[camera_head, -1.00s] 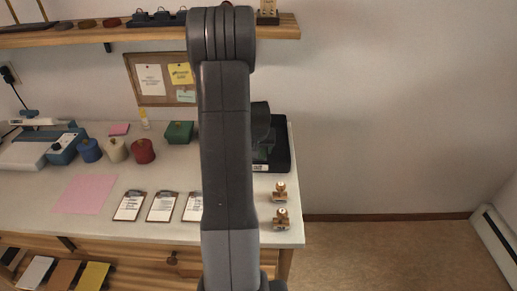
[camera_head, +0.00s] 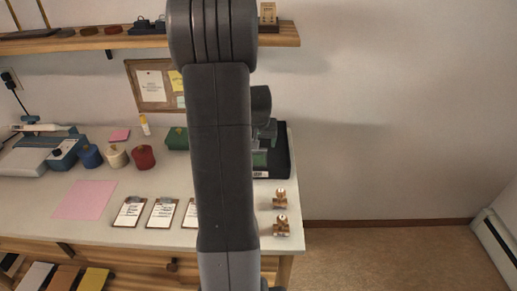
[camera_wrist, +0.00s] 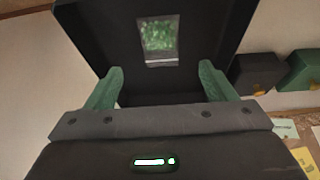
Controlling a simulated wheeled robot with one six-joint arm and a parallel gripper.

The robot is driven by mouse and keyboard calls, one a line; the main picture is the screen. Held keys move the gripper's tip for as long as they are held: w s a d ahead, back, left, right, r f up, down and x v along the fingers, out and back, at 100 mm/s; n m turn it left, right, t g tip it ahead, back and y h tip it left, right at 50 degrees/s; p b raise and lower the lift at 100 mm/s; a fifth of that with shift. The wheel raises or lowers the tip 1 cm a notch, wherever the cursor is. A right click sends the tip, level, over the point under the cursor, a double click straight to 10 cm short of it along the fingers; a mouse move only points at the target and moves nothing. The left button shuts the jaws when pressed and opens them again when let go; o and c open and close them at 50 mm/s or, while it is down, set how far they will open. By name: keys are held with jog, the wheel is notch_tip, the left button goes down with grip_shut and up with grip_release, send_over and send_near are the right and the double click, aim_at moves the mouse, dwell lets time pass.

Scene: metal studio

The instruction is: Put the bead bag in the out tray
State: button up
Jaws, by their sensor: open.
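The bead bag (camera_wrist: 159,40), a small clear bag of green beads, lies flat inside the black out tray (camera_wrist: 205,45) in the wrist view. In the head view the out tray (camera_head: 284,150) stands at the right end of the desk, with a white label on its front. A patch of green in it, apparently the bag (camera_head: 259,159), shows beside my arm. My gripper (camera_wrist: 160,75) is open and empty above the tray, its green fingers apart, clear of the bag. In the head view my arm hides most of my gripper (camera_head: 268,131) and the tray's left part.
Clipboards (camera_head: 163,213), a pink sheet (camera_head: 85,200), thread spools (camera_head: 143,157) and a green box (camera_head: 177,138) are on the desk left of my arm. Two brass pieces (camera_head: 281,226) stand in front of the tray. A shelf (camera_head: 284,34) runs above. Floor right of the desk is clear.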

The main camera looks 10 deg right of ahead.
jog(key=shift+v, duration=1.5)
jog(key=x, duration=1.2)
jog(key=shift+f, duration=0.3)
jog(key=shift+r, duration=0.3)
